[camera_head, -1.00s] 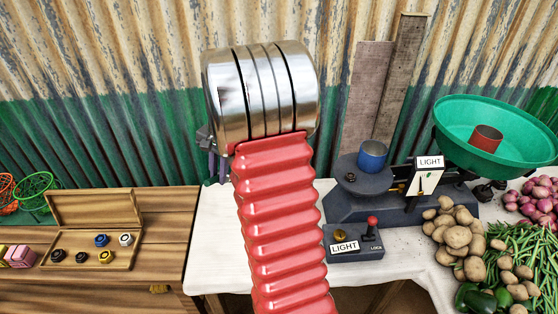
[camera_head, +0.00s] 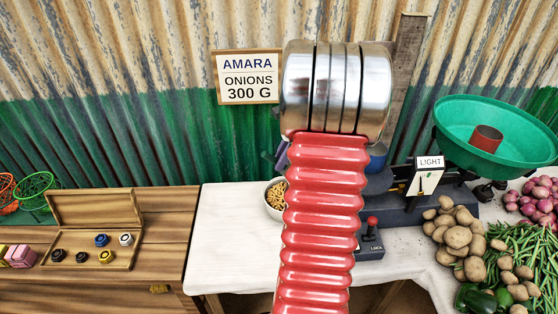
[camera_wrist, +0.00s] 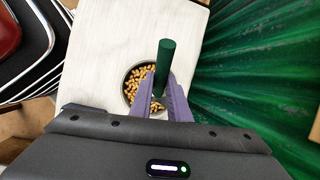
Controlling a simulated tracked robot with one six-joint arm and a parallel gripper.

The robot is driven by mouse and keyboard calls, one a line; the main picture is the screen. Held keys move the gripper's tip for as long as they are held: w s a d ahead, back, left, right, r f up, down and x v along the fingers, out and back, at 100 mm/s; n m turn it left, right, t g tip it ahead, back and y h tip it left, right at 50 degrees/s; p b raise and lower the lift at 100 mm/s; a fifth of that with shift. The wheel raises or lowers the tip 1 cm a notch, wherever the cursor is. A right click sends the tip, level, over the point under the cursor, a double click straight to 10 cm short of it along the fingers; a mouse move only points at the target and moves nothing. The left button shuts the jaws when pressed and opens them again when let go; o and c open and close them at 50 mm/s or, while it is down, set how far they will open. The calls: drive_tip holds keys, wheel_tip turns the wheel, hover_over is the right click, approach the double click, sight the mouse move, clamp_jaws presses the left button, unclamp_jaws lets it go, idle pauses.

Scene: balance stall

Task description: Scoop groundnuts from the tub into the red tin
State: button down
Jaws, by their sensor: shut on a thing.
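The tub of groundnuts (camera_head: 273,208) stands on the white table, partly hidden behind my red arm. It also shows in the wrist view as a round bowl (camera_wrist: 127,91) with nuts inside. My gripper (camera_wrist: 161,80) is shut on a dark green handle (camera_wrist: 165,58), apparently the scoop's, over the tub. The scoop's lower end is hidden, so I cannot tell whether it touches or holds nuts. In the head view my gripper is mostly hidden behind my arm. The red tin (camera_head: 486,139) sits in the green scale pan (camera_head: 460,120) at the right.
A dark scale with a LIGHT card (camera_head: 429,163) and a blue cup (camera_head: 378,158), partly hidden, stands beside my arm. Potatoes (camera_head: 455,235), beans (camera_head: 515,255) and onions (camera_head: 540,200) crowd the right. A sign (camera_head: 248,77) reads ONIONS 300 G. The table's left part is clear.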

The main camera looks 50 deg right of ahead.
drive_tip(key=shift+f, duration=0.15)
wheel_tip(320, 180, down, 9)
idle(1.3)
drive_tip(key=shift+r, duration=5.6)
drive_tip(key=shift+r+g+h, duration=0.3)
drive_tip(key=shift+g+h, duration=0.35)
drive_tip(key=shift+h, duration=0.35)
drive_tip(key=shift+r+g+h, duration=0.25)
drive_tip(key=shift+g+h, duration=0.4)
drive_tip(key=shift+h, duration=0.35)
drive_tip(key=shift+r+n+g+h, duration=0.2)
drive_tip(key=shift+g+h, duration=0.25)
drive_tip(key=shift+h, duration=0.3)
drive_tip(key=shift+r+n+g+h, duration=0.2)
drive_tip(key=shift+g+h, duration=0.25)
drive_tip(key=shift+h, duration=0.3)
